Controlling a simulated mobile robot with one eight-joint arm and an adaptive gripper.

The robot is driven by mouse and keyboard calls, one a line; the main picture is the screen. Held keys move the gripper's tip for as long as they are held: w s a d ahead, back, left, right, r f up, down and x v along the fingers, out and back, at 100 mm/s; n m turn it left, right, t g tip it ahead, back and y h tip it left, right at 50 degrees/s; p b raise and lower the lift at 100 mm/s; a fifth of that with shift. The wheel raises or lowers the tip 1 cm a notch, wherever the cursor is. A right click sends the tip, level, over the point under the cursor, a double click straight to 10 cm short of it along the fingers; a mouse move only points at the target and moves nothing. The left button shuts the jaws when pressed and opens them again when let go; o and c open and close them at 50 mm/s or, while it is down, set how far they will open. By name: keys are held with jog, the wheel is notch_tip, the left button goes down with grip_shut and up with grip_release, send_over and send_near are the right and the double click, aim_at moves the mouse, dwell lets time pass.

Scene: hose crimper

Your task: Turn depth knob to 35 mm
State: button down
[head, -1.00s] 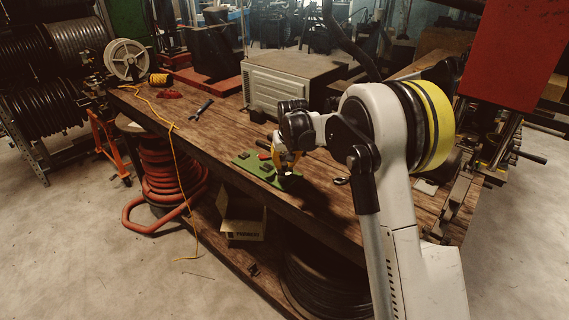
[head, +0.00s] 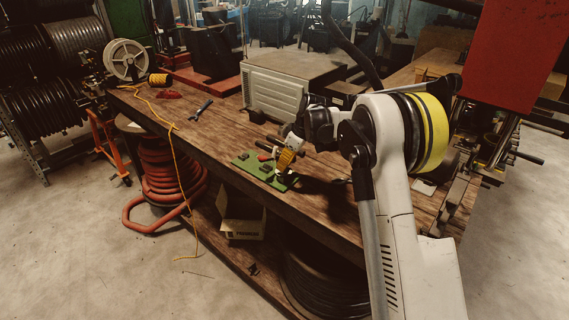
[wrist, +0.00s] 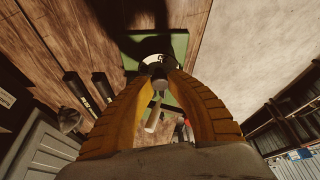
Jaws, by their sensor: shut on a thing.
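My gripper (head: 283,167) has yellow fingers and reaches down, tilted, to the right end of the green plate (head: 249,162) on the wooden bench. In the wrist view, the fingertips of my gripper (wrist: 159,78) are shut on a dark round knob (wrist: 154,60) with a white marked band. The green plate (wrist: 180,46) shows behind it. The scale reading cannot be made out, and the fingers partly cover the knob.
A grey vented machine (head: 280,92) stands behind. Pliers (head: 202,108) and a yellow cord (head: 165,118) lie to the left. The bench (head: 205,140) is clear between the pliers and plate.

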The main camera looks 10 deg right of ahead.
jog(key=shift+n+g+y, duration=0.3)
jog(key=shift+n, duration=0.7)
jog(key=c, duration=1.2)
grip_release()
jog(key=shift+f, duration=0.1)
jog(key=v, duration=1.2)
jog(key=shift+a, duration=0.1)
